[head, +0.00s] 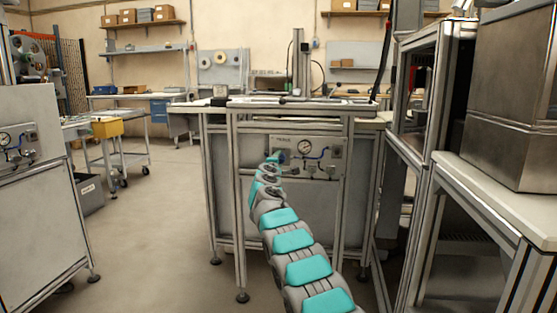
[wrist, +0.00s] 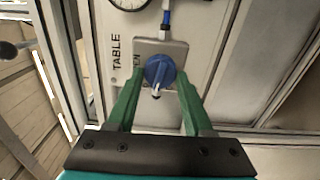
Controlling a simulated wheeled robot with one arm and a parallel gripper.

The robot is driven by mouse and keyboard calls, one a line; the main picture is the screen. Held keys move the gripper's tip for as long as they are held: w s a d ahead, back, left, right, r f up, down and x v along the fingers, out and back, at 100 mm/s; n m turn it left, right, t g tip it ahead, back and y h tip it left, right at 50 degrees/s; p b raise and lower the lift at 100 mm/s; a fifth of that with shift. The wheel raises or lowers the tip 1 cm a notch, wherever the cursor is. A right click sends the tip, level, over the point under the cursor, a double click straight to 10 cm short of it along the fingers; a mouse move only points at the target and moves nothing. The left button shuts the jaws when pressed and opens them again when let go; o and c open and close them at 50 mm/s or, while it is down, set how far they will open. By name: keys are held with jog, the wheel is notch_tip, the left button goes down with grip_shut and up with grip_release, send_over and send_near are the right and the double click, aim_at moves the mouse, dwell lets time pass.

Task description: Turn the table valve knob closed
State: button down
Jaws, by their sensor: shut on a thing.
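The blue valve knob (wrist: 159,69) sits on a grey plate on the panel, beside the word TABLE, in the wrist view. A second printed word next to it is partly covered by a finger; only its end, "EN", shows. My gripper (wrist: 160,79) has its two green fingers on either side of the knob and is shut on it. The knob's pointer ridge runs roughly up and down in that view, slightly tilted. In the head view my arm reaches to the left part of the table's front panel (head: 330,172), where my gripper (head: 275,158) largely hides the knob.
A pressure gauge (head: 305,147) and blue tubing are right of my gripper on the panel. Metal frame posts flank the panel. A shelving frame (head: 425,130) stands close on the right, a grey cabinet (head: 35,190) on the left. The floor between is clear.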

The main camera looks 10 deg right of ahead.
jog(key=shift+n, duration=1)
jog(key=shift+f+p, duration=0.1)
jog(key=shift+p, duration=0.2)
jog(key=shift+a, duration=0.1)
jog(key=shift+c, duration=1.5)
grip_release()
jog(key=shift+s, duration=0.15)
jog(key=b+v, duration=0.4)
jog(key=v, duration=0.3)
jog(key=shift+s+b, duration=0.2)
jog(key=shift+b, duration=0.15)
